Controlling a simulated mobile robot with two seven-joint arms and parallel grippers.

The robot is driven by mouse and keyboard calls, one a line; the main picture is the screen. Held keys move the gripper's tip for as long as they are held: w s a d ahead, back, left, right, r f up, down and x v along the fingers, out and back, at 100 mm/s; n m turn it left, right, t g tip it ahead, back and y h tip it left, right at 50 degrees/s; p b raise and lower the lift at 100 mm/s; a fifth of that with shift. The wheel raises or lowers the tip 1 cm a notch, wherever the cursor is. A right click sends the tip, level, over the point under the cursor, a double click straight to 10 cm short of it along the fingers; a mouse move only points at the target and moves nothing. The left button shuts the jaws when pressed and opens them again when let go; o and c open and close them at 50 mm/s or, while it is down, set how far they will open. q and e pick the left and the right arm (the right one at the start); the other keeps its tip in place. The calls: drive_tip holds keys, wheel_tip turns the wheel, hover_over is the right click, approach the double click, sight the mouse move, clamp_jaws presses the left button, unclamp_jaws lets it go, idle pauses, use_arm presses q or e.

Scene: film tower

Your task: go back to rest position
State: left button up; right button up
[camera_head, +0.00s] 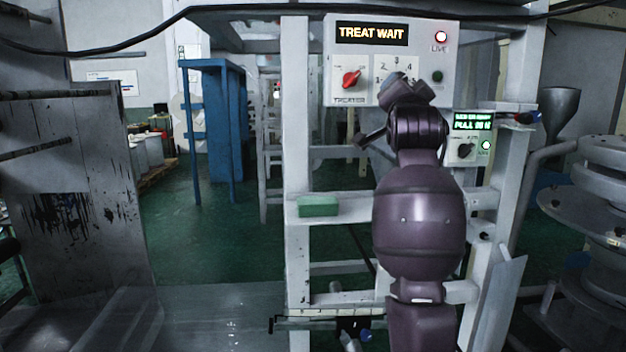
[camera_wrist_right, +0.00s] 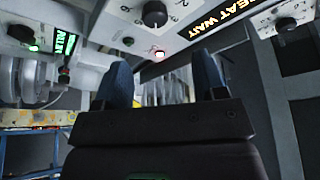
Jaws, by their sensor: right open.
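My right arm reaches up in front of the control panel (camera_head: 340,60) in the head view and hides part of its numbered dial. In the right wrist view my right gripper (camera_wrist_right: 163,82) is open and empty, its two blue-dark fingers apart. The dial's black knob (camera_wrist_right: 154,13) is above the fingers, apart from them. The panel's display (camera_head: 371,33) reads "TREAT WAIT", and a red knob (camera_head: 350,79) labelled TREATER sits below it. The LIVE lamp (camera_head: 441,37) glows red. My left gripper is not in view.
A smaller panel (camera_head: 467,150) with a green-lit display and green lamp stands right of my arm. A white frame (camera_head: 297,120) with a green block (camera_head: 318,206) on its crossbar is close. A worn grey cabinet (camera_head: 75,200) is at left. Green floor (camera_head: 215,240) lies open between.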

wheel_tip(320, 180, up, 3)
drive_tip(key=s+a+n+t+y, duration=0.2)
drive_tip(key=n, duration=0.2)
drive_tip(key=s+d+f+n+g+y, duration=0.1)
drive_tip(key=s+f+n, duration=0.2)
drive_tip(key=f, duration=1.1)
drive_tip(key=s+d+f+n+g+y, duration=0.1)
drive_tip(key=s+f+n+g+y, duration=0.15)
drive_tip(key=f, duration=1.15)
drive_tip(key=s+d+f+n, duration=0.1)
drive_tip(key=s+f+n, duration=0.25)
drive_tip(key=f, duration=1.15)
drive_tip(key=s+d+f+g, duration=0.2)
drive_tip(key=s+f+g, duration=0.2)
drive_tip(key=s+f, duration=0.9)
drive_tip(key=s+d+f+m+g, duration=0.1)
drive_tip(key=s+d+f+g, duration=0.1)
drive_tip(key=s+f, duration=1.2)
drive_tip(key=shift+s+d+f+g+h, duration=0.2)
drive_tip(key=shift+s+d+g+h, duration=0.3)
drive_tip(key=shift+g, duration=0.35)
drive_tip(key=shift+a, duration=0.1)
